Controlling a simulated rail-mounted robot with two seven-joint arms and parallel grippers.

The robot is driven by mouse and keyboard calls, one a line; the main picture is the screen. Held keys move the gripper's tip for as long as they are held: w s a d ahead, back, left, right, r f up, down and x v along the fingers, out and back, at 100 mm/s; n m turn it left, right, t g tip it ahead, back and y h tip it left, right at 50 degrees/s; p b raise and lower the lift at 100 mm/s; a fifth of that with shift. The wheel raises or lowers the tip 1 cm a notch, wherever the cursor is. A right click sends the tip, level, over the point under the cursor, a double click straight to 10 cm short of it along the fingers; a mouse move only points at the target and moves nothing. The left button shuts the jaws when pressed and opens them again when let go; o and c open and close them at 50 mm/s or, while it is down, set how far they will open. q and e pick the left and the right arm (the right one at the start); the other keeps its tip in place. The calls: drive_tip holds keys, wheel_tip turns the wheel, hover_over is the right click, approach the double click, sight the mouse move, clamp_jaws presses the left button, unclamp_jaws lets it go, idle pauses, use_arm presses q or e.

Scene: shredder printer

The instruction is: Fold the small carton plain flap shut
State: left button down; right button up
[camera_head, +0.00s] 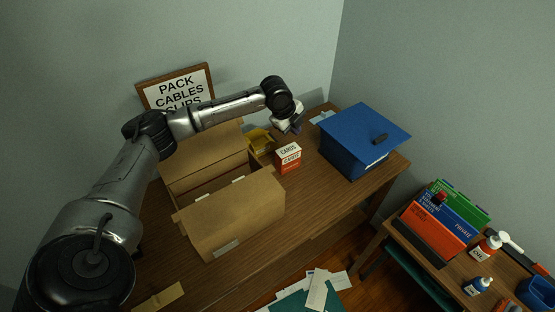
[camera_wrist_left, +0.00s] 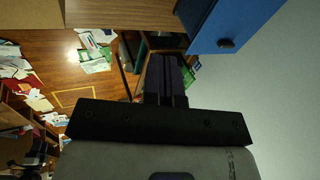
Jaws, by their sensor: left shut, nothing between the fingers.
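A brown cardboard carton (camera_head: 240,215) stands on the wooden desk with its flaps raised or hanging outward and its top open. Pale tape strips show on its flaps. Which flap is the plain one I cannot tell. My left arm reaches over the carton in the head view. My left gripper (camera_head: 294,127) is beyond the carton, near the back of the desk, above the yellow item and left of the blue box. It is shut and empty. In the left wrist view its fingers (camera_wrist_left: 166,78) are together. My right gripper is not in view.
A red and white cards box (camera_head: 288,158) and a yellow holder (camera_head: 261,141) stand beside the carton. A blue box (camera_head: 361,140) is at the desk's right. A framed sign (camera_head: 177,90) leans at the back. A side table (camera_head: 455,270) holds books and bottles. Papers lie on the floor.

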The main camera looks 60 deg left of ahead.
sight(271, 166)
use_arm(q)
drive_tip(key=s+a+f+m+g+y, duration=0.1)
drive_tip(key=s+a+f+g, duration=0.1)
drive_tip(key=s+g, duration=0.4)
drive_tip(key=shift+m+t, duration=0.3)
drive_tip(key=shift+t, duration=0.3)
drive_tip(key=f, duration=0.4)
drive_tip(key=f+b, duration=0.1)
drive_tip(key=f, duration=0.3)
drive_tip(key=a+f+b, duration=0.1)
drive_tip(key=f, duration=0.4)
drive_tip(key=shift+s, duration=0.35)
drive_tip(key=shift+a+f, duration=0.1)
drive_tip(key=shift+f, duration=0.05)
drive_tip(key=shift+a+f, duration=0.1)
drive_tip(key=shift+f, duration=0.45)
drive_tip(key=shift+r, duration=0.1)
